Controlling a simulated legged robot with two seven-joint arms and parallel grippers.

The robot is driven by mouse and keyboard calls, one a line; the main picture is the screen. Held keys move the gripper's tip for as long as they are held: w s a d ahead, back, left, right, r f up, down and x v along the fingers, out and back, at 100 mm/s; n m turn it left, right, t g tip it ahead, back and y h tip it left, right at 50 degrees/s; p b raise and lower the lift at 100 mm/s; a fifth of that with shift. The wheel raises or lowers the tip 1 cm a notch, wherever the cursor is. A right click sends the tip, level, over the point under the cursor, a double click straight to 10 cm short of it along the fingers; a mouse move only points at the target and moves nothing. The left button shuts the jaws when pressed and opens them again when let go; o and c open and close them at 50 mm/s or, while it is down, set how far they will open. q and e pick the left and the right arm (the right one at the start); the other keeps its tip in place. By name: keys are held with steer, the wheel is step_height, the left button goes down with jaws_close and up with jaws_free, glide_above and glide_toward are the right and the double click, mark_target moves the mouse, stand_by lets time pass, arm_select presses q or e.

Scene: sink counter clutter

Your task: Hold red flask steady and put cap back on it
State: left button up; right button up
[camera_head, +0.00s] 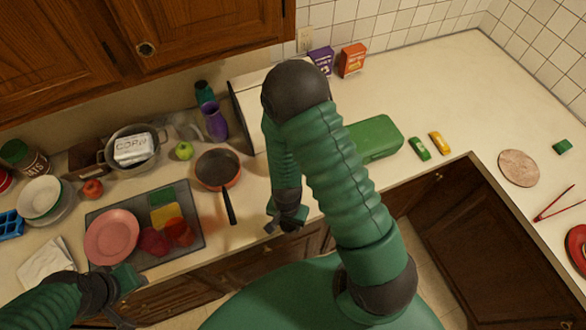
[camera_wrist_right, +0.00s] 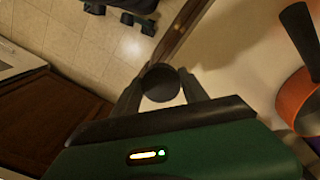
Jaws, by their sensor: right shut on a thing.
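My right gripper (camera_head: 285,222) hangs over the front edge of the counter. In the right wrist view its fingers (camera_wrist_right: 161,88) are shut on a dark round piece, which looks like a black cap (camera_wrist_right: 160,82). My left gripper (camera_head: 112,298) is at the lower left, in front of the grey mat; its jaws are unclear. I cannot pick out the red flask with certainty. Red cup-like things stand on the mat, one dark red (camera_head: 153,241) and one brighter, see-through (camera_head: 178,232).
A frying pan (camera_head: 218,168) lies left of my right gripper, its handle toward the front edge. A pink plate (camera_head: 111,238) is on the grey mat (camera_head: 202,240). A purple vase (camera_head: 214,122) and a pot (camera_head: 133,148) stand behind.

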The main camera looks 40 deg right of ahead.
steer(key=w+n+b, duration=0.2)
steer(key=w+a+n+b, duration=0.1)
steer(key=w+n+b, duration=0.1)
steer(key=w+a+n+b, duration=0.1)
steer(key=w+n+b, duration=0.1)
steer(key=shift+w+b, duration=0.25)
steer(key=shift+b, duration=0.05)
steer(key=w+n+b, duration=0.1)
steer(key=w+r+n+b, duration=0.1)
steer(key=b, duration=0.1)
steer(key=shift+d+r+n, duration=0.2)
steer(key=shift+d+n, duration=0.05)
steer(key=shift+n, duration=0.15)
steer(key=r+n+b, duration=0.1)
steer(key=w+d+r+n+b, duration=0.1)
steer(key=shift+w+r+b, duration=0.15)
steer(key=shift+r+b, duration=0.15)
steer(key=shift+r, duration=0.05)
steer(key=shift+a+r, duration=0.2)
steer(key=shift+a, duration=0.05)
